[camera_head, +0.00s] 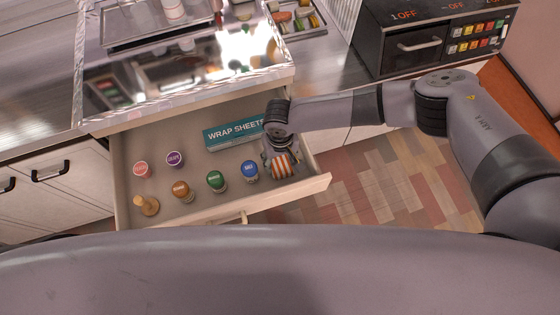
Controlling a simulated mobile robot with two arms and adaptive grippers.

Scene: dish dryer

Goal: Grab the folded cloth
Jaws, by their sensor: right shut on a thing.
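The folded cloth (285,166), striped orange and white, is in the right part of the open drawer (319,184). My right gripper (281,157) reaches down from above and is shut on the cloth. The gripper hides the cloth's far part. I cannot tell whether the cloth still touches the drawer floor. My left gripper is not in view.
A teal box marked WRAP SHEETS (233,134) lies beside my gripper. Several capped jars, including a blue one (250,170) and a green one (215,180), and a wooden item (147,205) stand in the drawer. The shiny counter (190,90) overhangs its back.

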